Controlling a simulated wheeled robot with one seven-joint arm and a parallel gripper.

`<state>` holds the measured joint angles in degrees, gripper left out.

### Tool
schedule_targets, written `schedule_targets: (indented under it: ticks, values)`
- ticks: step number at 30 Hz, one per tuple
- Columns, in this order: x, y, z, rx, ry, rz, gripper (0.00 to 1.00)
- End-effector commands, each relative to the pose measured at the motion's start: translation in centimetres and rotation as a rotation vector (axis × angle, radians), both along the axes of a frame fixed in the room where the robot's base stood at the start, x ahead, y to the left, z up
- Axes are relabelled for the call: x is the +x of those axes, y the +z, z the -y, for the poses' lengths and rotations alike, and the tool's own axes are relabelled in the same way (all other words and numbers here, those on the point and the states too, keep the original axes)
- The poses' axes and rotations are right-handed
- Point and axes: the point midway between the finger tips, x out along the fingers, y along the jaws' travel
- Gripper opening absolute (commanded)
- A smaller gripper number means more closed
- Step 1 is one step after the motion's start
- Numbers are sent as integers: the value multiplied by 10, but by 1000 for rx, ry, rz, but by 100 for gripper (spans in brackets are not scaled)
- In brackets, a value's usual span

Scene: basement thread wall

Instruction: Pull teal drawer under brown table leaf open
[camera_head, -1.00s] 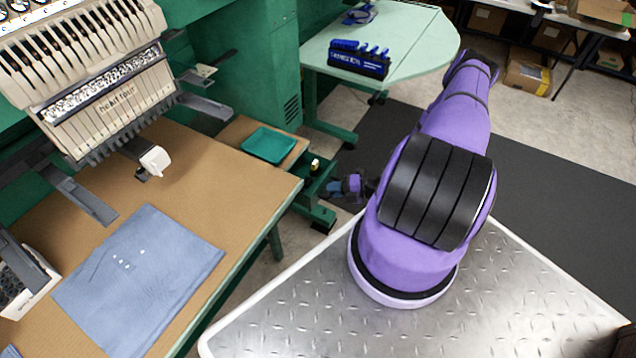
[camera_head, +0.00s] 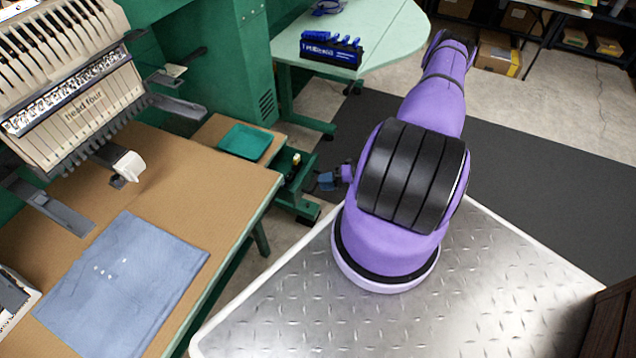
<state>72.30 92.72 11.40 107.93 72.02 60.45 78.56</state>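A small brown table leaf (camera_head: 207,129) bears a teal tray (camera_head: 245,142) beside the large table. Under the leaf, the teal drawer (camera_head: 287,187) sticks out to the right, partly open. A small light-topped bottle (camera_head: 296,159) shows inside it. My gripper (camera_head: 326,181), small with purple and blue parts, is low at the drawer's outer end. It overlaps the drawer front's edge in the picture; I cannot tell whether it touches or grips it. Its fingers are too small to read as open or shut. My purple arm hides part of the floor.
The large brown table (camera_head: 215,185) with blue cloth (camera_head: 125,280) stands at left, under an embroidery machine (camera_head: 65,95). A pale green table (camera_head: 385,35) holds a blue rack (camera_head: 331,49). Dark mat (camera_head: 540,170) covers clear floor at right.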

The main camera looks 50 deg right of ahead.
Motion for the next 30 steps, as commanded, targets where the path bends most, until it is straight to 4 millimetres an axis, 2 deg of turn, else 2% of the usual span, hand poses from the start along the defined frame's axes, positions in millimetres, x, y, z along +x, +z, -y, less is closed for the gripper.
schedule_targets:
  ticks: [6, 12, 18, 30]
  values:
    - [-31, 8, 30, -2, -2, -1, 22]
    - [-50, 13, 47, -1, -1, -2, 22]
    - [-57, 16, 53, 1, 1, -1, 22]
    - [-57, 15, 53, 1, 0, -1, 22]
